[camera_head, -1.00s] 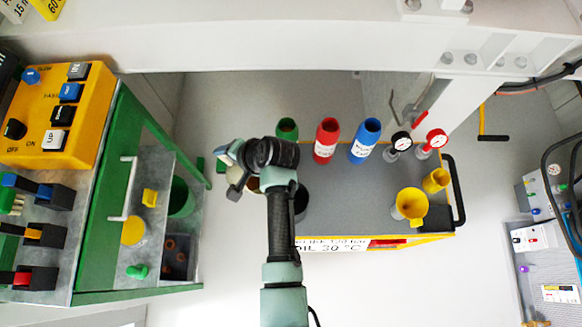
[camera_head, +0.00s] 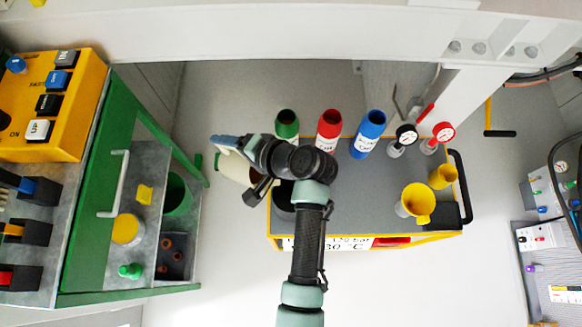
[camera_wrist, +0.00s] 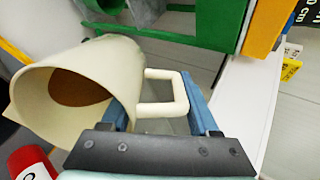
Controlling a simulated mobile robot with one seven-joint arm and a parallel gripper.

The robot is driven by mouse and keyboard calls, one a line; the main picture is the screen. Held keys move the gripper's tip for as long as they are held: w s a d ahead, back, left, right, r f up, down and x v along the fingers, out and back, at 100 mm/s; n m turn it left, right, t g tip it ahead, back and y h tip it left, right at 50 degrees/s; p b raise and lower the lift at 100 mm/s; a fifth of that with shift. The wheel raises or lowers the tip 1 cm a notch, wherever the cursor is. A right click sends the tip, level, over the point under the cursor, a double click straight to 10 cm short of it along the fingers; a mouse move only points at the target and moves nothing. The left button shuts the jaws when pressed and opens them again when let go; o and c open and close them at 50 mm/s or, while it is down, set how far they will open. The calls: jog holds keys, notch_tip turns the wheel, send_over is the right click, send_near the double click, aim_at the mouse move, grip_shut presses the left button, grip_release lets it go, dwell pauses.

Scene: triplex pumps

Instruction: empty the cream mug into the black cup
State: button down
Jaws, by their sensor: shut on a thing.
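The cream mug (camera_head: 236,169) is held off the left end of the cart in the head view, partly hidden by my gripper (camera_head: 224,143). In the wrist view the mug (camera_wrist: 100,75) is tilted, its mouth facing lower left, with a brown surface inside. My gripper (camera_wrist: 160,110) is shut on the mug's handle in that view. The black cup (camera_head: 283,197) stands on the cart's left end, just right of the mug, partly hidden by my arm. I see nothing pouring out.
The grey cart top (camera_head: 340,200) carries green (camera_head: 287,124), red (camera_head: 328,130) and blue (camera_head: 368,132) bottles behind the cup. Yellow funnel-like vessels (camera_head: 414,200) and gauges stand at right. A green-framed bench (camera_head: 100,165) is on the left, with a clear gap between.

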jog(key=shift+s+d+r+t+y+b, duration=0.15)
jog(key=shift+d+r+t+y+b, duration=0.25)
jog(key=shift+b, duration=0.4)
jog(key=shift+s+d+r+t+y+b, duration=0.1)
jog(key=shift+s+d+r+y+b, duration=0.1)
jog(key=shift+r+y+b, duration=0.45)
jog(key=shift+s+d+r+t+y+b, duration=0.2)
jog(key=shift+d+r+y+b, duration=0.1)
jog(key=shift+b, duration=0.6)
jog(key=shift+r, duration=0.1)
jog(key=shift+s+d+r+t+y+b, duration=0.2)
jog(key=shift+d+y+b, duration=0.1)
jog(key=shift+d, duration=0.15)
jog(key=shift+s+d+r+t+y+b, duration=0.15)
jog(key=shift+s+d+r+y, duration=0.1)
jog(key=shift+d, duration=0.25)
jog(key=shift+s+d+r+t+y+b, duration=0.2)
jog(key=shift+d+y+b, duration=0.1)
jog(key=shift+d, duration=0.15)
jog(key=shift+s+d+r+y+b, duration=0.3)
jog(key=shift+d+r+y+b, duration=0.1)
jog(key=shift+d+y+b, duration=0.15)
